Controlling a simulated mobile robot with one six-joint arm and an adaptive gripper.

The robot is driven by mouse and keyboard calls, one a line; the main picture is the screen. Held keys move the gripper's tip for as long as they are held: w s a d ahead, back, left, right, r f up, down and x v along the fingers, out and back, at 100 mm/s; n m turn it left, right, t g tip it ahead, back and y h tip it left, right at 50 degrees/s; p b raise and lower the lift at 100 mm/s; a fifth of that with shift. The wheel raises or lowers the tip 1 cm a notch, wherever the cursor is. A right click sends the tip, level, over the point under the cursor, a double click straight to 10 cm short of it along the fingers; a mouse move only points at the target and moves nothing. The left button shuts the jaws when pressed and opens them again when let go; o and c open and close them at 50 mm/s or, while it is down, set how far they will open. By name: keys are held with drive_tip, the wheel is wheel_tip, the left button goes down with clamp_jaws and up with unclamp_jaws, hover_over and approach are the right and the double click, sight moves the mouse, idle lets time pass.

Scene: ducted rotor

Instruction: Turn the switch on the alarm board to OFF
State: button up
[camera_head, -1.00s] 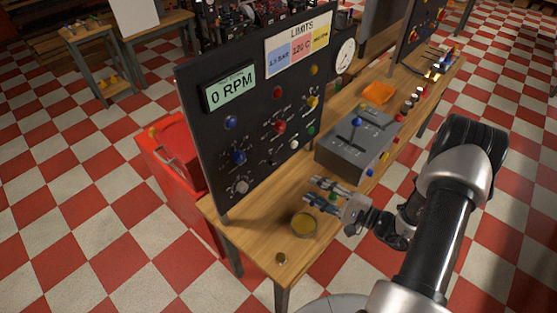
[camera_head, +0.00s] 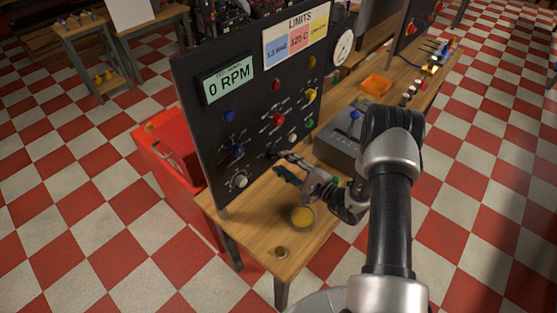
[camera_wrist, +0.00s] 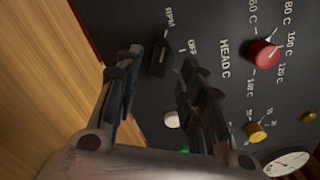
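A black panel (camera_head: 200,130) stands upright on the bench, with a 0 RPM display, a LIMITS card and coloured knobs. In the wrist view, a small black switch (camera_wrist: 160,58) sits on the panel (camera_wrist: 215,20), beside the word OFF. A second label next to it is hard to read. My gripper (camera_head: 284,166) is in front of the panel's lower part. In the wrist view, my gripper (camera_wrist: 160,78) is open, with its dark fingers on either side of the switch. I cannot tell whether they touch it.
A red knob (camera_wrist: 262,52) marked HEAD C, a white button (camera_wrist: 171,119) and a yellow knob (camera_wrist: 256,131) are near the switch. A grey lever box (camera_head: 336,150) stands partly behind my arm.

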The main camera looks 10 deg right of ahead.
sight(275, 157)
drive_tip(key=shift+x, duration=1.6)
clamp_jaws()
